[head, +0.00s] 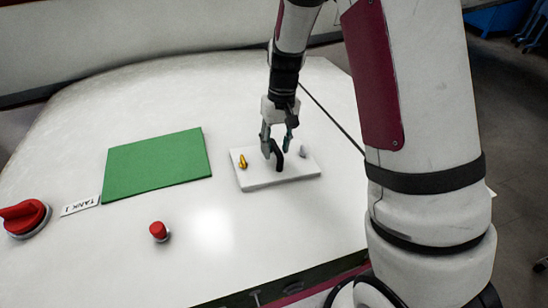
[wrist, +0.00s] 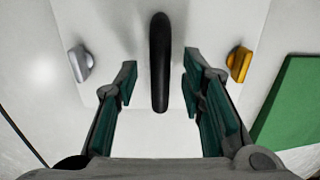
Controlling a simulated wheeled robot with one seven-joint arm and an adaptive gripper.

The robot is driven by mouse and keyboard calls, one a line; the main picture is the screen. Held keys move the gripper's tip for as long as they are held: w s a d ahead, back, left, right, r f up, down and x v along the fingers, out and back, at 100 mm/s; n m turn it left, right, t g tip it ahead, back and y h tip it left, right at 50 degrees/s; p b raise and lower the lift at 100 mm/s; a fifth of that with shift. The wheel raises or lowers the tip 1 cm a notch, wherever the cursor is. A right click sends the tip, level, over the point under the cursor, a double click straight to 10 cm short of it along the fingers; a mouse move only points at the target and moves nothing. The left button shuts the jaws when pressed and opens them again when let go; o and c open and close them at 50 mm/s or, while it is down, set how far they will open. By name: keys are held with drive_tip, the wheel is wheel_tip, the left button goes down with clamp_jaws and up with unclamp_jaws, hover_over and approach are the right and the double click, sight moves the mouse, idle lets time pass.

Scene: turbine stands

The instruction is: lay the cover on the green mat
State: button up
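The cover (head: 262,180) is a white rectangular plate lying on the white surface, right of the green mat (head: 155,165). A black upright handle (head: 281,160) stands at its middle, with a yellow latch (head: 243,162) on its left and a grey latch (head: 303,151) on its right. My gripper (head: 278,138) points down over the handle. In the wrist view, the open fingers (wrist: 160,82) stand on either side of the black handle (wrist: 159,50), with a gap on both sides. The green mat is bare; its edge shows at the right of the wrist view (wrist: 290,105).
A red knob (head: 159,230) stands in front of the mat. A larger red dial (head: 24,217) sits at the far left beside a "TANK 1" label (head: 80,205). The surface behind the mat is clear. A dark seam runs right of the cover.

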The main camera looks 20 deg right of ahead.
idle(0.7)
clamp_jaws()
